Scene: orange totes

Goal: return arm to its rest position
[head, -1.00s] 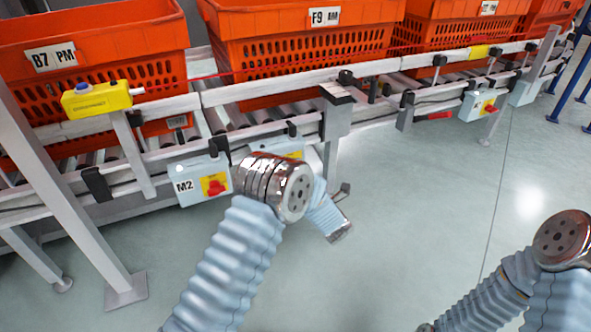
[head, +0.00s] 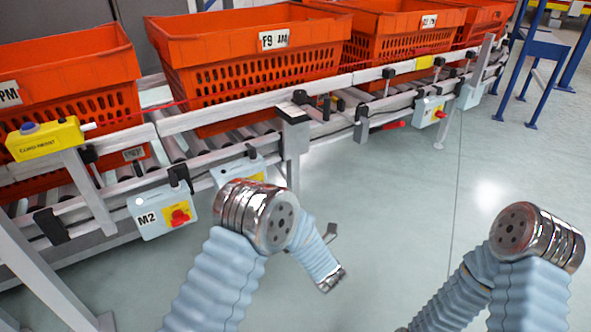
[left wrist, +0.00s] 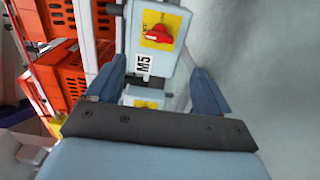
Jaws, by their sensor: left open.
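My left arm (head: 215,275) comes up from the bottom of the head view, bent at a shiny metal joint (head: 258,215). Its pale blue forearm (head: 315,258) reaches down and away over the floor, beside the conveyor. My left gripper (left wrist: 158,92) shows in the left wrist view with its two dark blue fingers apart and nothing held between them. A control box with a red knob appears beyond the fingers there. My right arm (head: 530,290) is bent at the lower right of the head view. Its gripper is out of view.
Orange totes (head: 250,62) stand in a row on the roller conveyor (head: 215,117). A grey M2 box (head: 155,218) with a red knob hangs on the conveyor's near side. A yellow switch box (head: 45,138) sits on the rail at left. The floor (head: 400,215) right of the conveyor is clear.

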